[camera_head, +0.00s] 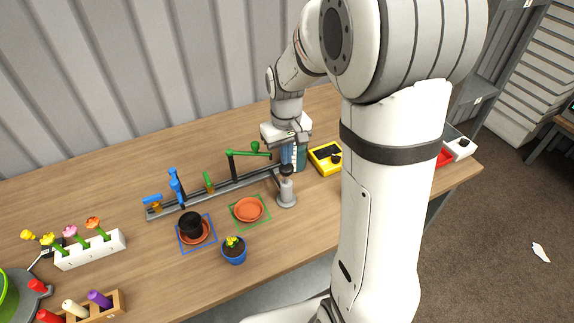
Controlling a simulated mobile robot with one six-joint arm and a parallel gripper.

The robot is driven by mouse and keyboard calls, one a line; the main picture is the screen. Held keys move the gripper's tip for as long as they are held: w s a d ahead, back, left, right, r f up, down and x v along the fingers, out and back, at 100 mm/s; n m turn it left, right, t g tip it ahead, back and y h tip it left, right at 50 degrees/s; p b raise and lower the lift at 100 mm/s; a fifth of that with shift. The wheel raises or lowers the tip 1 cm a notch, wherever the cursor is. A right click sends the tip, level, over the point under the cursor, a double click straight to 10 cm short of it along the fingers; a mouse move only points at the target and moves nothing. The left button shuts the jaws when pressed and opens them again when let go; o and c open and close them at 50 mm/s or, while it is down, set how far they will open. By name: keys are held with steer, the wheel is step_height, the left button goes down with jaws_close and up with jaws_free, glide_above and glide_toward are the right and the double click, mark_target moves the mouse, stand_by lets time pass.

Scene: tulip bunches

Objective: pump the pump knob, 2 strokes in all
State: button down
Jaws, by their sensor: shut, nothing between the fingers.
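The pump (287,192) is a small grey metal body on a round base, standing on the table near the middle of the view. Its dark pump knob (286,170) sits on top. My gripper (285,148) is shut and empty, pointing down above the knob. Its fingertips are small and hard to make out, so I cannot tell whether they touch the knob.
An orange saucer (249,209), a black pot (191,224) and a blue pot (235,252) stand left. My arm hides much of the right side.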

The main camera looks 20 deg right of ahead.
mark_target(286, 167)
steer(key=shift+f, duration=0.1)
steer(key=shift+f+b, duration=1.55)
steer(key=shift+f, duration=0.45)
steer(key=shift+r, duration=0.1)
steer(key=shift+r+p, duration=2.35)
steer(key=shift+r, duration=0.75)
